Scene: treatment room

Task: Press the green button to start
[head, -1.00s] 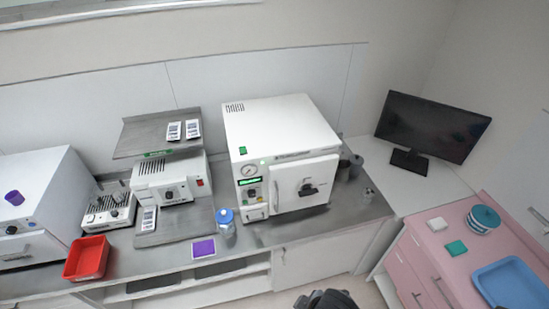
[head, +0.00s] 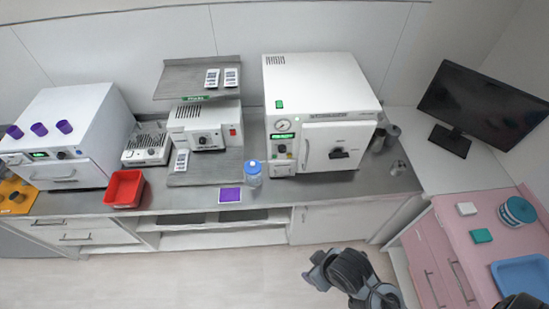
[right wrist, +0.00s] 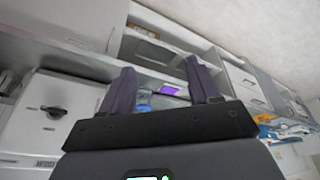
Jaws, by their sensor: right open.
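The white steriliser (head: 318,85) stands on the counter in the head view, its door shut. Its front panel has a gauge, a lit green display (head: 283,136) and small controls (head: 283,149) below. A green square (head: 279,104) sits near its top front edge. Which small control is a green button is too small to tell. My right gripper (head: 316,268) is low in front of the counter, away from the panel. In the right wrist view its fingers (right wrist: 160,66) are apart and empty, with the steriliser (right wrist: 55,110) at the left. My left gripper does not show.
A red bin (head: 124,190) is further left. A monitor (head: 484,106) and a pink cabinet (head: 437,245) stand at right. The floor before the counter is clear.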

